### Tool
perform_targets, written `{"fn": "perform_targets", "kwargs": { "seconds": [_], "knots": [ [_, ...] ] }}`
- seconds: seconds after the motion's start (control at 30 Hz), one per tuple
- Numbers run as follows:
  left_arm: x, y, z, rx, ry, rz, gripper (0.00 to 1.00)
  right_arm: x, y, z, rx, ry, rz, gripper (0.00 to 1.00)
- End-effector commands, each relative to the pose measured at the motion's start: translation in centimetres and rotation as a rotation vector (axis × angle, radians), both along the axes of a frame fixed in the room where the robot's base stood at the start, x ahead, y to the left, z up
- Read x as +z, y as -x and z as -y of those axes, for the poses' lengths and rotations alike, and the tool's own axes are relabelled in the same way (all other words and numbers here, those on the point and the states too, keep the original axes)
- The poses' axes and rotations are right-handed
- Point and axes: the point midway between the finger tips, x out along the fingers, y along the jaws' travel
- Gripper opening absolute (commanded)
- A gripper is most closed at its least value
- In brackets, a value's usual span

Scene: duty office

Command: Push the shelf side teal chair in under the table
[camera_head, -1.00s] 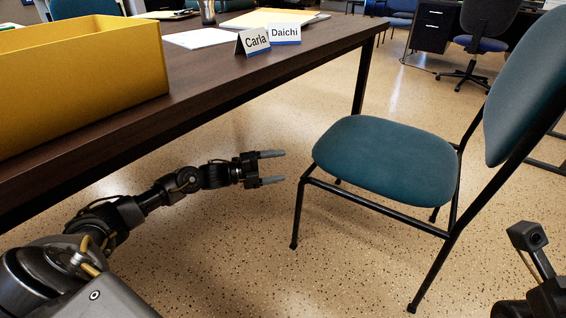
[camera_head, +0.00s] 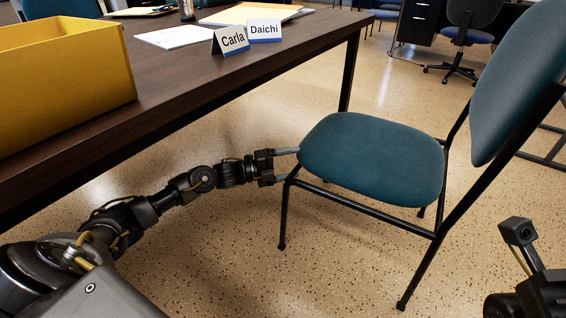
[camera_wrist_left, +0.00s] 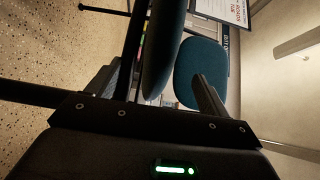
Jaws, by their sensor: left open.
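The teal chair (camera_head: 375,155) stands at the right of the table (camera_head: 215,70), its seat front facing the table and its backrest at the right. The seat is outside the table's edge. My left gripper (camera_head: 286,166) is open at the chair's front corner, at seat height. Its fingers are at the seat edge and front leg; whether they touch is unclear. In the left wrist view, teal padding (camera_wrist_left: 163,45) and a dark tube show between the open fingers (camera_wrist_left: 158,90). My right gripper is not in view; only part of my right arm shows at lower right.
A yellow box (camera_head: 60,85) and name cards reading Carla (camera_head: 231,40) and Daichi (camera_head: 265,31) are on the table. A table leg (camera_head: 349,72) stands behind the chair. Bare speckled floor lies under the table. An office chair (camera_head: 465,40) is far behind.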

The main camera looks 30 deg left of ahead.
Motion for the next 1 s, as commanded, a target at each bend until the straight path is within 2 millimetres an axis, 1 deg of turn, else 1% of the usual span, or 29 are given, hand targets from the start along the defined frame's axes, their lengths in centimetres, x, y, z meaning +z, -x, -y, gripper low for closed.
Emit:
{"fn": "perform_targets", "kwargs": {
  "seconds": [0.07, 0.2, 0.53, 0.57, 1.0],
  "knots": [
    [0.05, -0.25, 0.66, 0.000, 0.002, 0.001, 0.80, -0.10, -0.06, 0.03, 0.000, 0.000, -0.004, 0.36],
    [0.08, -0.47, 1.11, 0.002, 0.001, 0.001, 0.80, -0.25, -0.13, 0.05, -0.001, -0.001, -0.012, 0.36],
    [0.07, -0.55, 1.30, 0.001, 0.001, 0.001, 0.80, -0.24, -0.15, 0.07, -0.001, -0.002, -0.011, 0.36],
    [0.06, -0.54, 1.29, 0.001, 0.001, 0.001, 0.79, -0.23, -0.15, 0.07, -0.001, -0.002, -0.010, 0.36],
    [0.03, -0.43, 1.12, 0.004, 0.001, 0.001, 0.21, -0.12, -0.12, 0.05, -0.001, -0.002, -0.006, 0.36]
  ]
}}
